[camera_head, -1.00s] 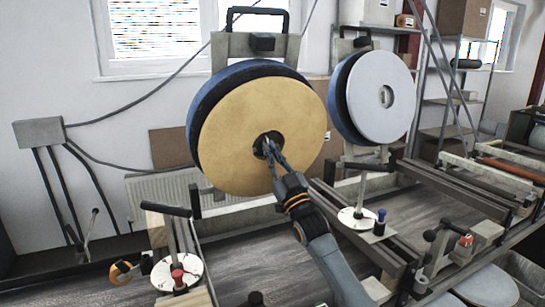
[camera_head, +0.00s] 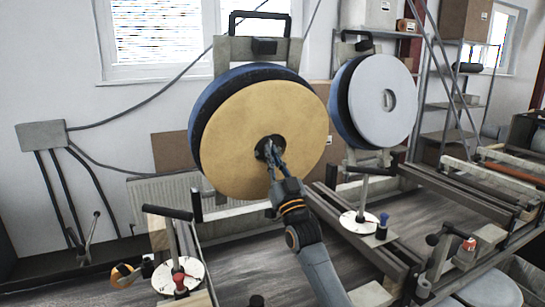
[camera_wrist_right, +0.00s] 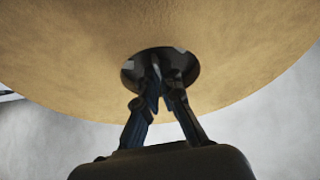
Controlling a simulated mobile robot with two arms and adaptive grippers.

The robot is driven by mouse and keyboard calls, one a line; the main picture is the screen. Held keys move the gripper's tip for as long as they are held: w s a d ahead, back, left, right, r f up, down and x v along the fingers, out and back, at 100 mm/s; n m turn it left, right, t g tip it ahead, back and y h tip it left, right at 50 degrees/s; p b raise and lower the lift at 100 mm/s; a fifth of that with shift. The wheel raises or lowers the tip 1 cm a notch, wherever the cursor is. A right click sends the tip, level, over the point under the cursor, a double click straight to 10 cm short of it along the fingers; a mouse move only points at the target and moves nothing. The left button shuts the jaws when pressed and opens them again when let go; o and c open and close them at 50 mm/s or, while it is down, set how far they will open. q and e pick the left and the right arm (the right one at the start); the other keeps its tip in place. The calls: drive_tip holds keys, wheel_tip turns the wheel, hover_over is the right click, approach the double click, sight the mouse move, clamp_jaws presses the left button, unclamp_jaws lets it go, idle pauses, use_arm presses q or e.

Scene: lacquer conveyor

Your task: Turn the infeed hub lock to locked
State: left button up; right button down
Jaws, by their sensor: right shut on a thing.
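The infeed hub lock (camera_wrist_right: 186,66) is a dark fitting in the centre hole of the large tan-faced roll with a blue rim (camera_head: 235,110). The roll hangs upright on a stand at the left of the head view. My right gripper (camera_head: 271,152) reaches up from below and is shut on the hub fitting. In the right wrist view the fingertips of this gripper (camera_wrist_right: 158,85) are inside the dark hole, so the gripped part is mostly hidden. The lock's setting cannot be read. My left gripper is not in view.
A second roll with a white face (camera_head: 382,125) stands to the right. Below are rails (camera_head: 345,225) and two round white dials, one at the left (camera_head: 190,270) and one in the middle (camera_head: 352,226). A grey wall box (camera_head: 41,135) hangs at left.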

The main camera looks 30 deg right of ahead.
drive_tip(key=c, duration=1.5)
unclamp_jaws()
drive_tip(key=v, duration=1.2)
